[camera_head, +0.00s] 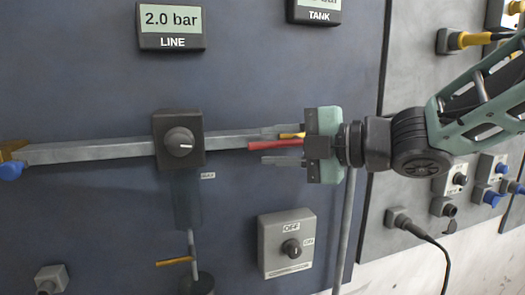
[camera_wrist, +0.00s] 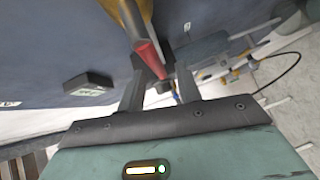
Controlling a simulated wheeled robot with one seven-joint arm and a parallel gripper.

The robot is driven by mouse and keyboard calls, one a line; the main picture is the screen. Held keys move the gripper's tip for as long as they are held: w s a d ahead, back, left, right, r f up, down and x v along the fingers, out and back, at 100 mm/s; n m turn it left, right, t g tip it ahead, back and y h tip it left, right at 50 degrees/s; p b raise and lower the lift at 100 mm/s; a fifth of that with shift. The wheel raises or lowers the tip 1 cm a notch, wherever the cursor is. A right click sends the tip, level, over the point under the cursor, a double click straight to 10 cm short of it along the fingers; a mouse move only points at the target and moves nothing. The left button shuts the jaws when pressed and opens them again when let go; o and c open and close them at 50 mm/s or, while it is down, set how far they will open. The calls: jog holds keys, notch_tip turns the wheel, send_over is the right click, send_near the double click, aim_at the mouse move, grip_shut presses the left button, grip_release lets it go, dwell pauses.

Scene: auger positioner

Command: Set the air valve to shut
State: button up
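Any contact is unclear. No shut marking is readable; the valve body is partly hidden by my gripper.
A black regulator with a knob (camera_head: 179,141) sits on the pipe (camera_head: 90,151). A display (camera_head: 170,26) reads 2.0 bar LINE; a TANK display (camera_head: 314,11) is above. An OFF/ON switch box (camera_head: 287,243) is below. A blue-handled brass valve (camera_head: 11,170) is far left.

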jog(key=shift+x, duration=1.4)
grip_shut()
